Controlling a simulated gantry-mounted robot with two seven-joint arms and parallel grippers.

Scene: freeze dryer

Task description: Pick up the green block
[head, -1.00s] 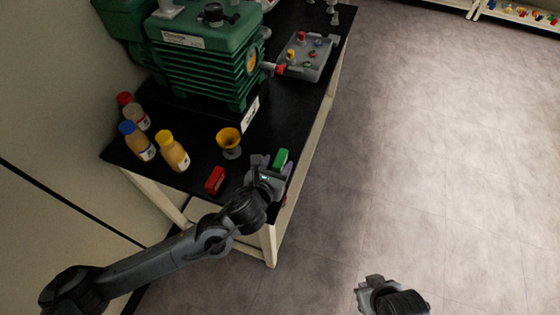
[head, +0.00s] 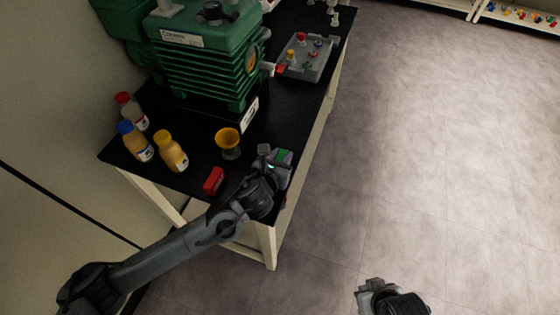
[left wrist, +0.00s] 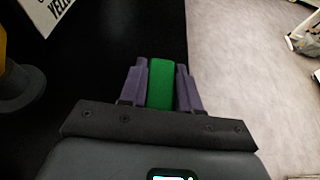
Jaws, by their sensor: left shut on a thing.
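The green block (head: 282,155) is at the right edge of the black table top, between the fingers of my left gripper (head: 280,157). In the left wrist view the green block (left wrist: 160,84) sits between the two purple finger pads of my left gripper (left wrist: 161,86), with a pad against each side. My left gripper is shut on it. I cannot tell whether the block is touching the table. My right gripper (head: 375,287) is over the floor, away from the table, and its fingers do not show clearly.
A red block (head: 214,181) lies left of my left gripper. A yellow cup (head: 228,143) stands behind it. Several bottles, one with a yellow cap (head: 171,152), stand at the left. A green machine (head: 205,60) and a grey tray (head: 322,66) are farther back.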

